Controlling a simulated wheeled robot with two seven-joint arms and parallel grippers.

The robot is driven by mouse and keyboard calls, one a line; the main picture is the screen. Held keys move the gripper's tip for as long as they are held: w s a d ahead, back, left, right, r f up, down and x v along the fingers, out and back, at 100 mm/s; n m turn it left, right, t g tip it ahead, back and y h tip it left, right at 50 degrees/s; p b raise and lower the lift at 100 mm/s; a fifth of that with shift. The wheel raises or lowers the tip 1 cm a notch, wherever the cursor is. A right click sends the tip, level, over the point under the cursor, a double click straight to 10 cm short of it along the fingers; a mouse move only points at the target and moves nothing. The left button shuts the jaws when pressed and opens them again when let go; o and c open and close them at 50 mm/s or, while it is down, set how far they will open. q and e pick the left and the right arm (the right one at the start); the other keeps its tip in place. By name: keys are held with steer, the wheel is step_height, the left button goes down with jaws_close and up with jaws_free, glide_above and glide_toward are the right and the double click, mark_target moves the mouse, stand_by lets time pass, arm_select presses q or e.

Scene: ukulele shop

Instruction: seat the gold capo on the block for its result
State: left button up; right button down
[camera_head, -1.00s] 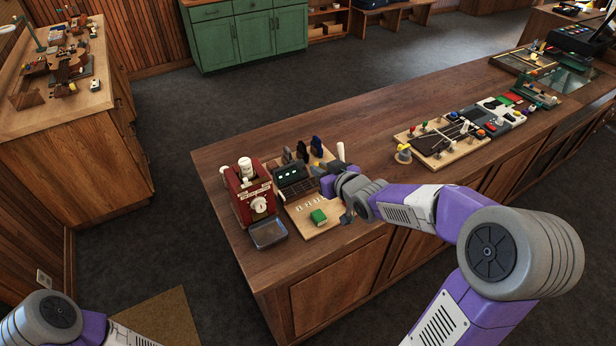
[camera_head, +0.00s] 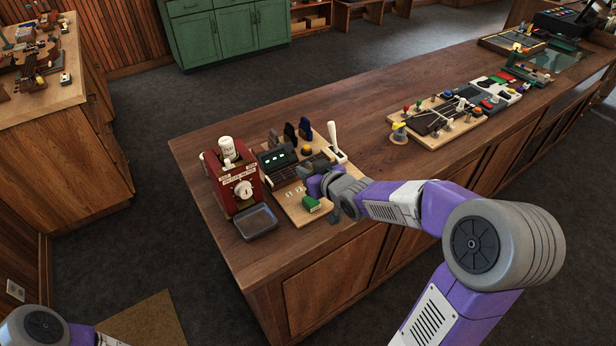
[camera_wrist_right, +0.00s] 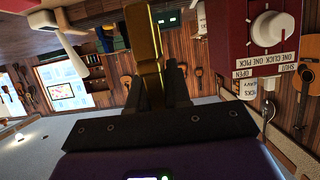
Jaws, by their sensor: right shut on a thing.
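My right gripper (camera_head: 312,184) is low over the front right of the wooden board (camera_head: 313,216), just behind a green block (camera_head: 311,203). In the right wrist view its dark fingers (camera_wrist_right: 155,85) are shut on the gold capo (camera_wrist_right: 143,45), an upright gold bar. In the head view I cannot make out the capo; the gripper and wrist hide that spot. Small numbered pale blocks (camera_head: 291,191) sit left of the gripper. I cannot tell whether the capo touches any block. My left gripper is out of view; only part of that arm shows at bottom left.
A red dispenser (camera_head: 231,183) with a white knob and a dark tray (camera_head: 256,221) stand left of the board. Dark and blue capos (camera_head: 290,134), an orange button (camera_head: 307,150) and a white lever (camera_head: 333,137) are behind the gripper. The counter middle (camera_head: 350,115) is clear.

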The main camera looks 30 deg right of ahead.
steer(key=shift+f+b, duration=2.45)
steer(key=shift+f, duration=0.4)
steer(key=shift+s+f+b, duration=0.1)
steer(key=shift+f+b, duration=0.45)
steer(key=shift+f, duration=0.05)
steer(key=c, duration=1.5)
jaws_free()
steer(key=shift+o, duration=0.7)
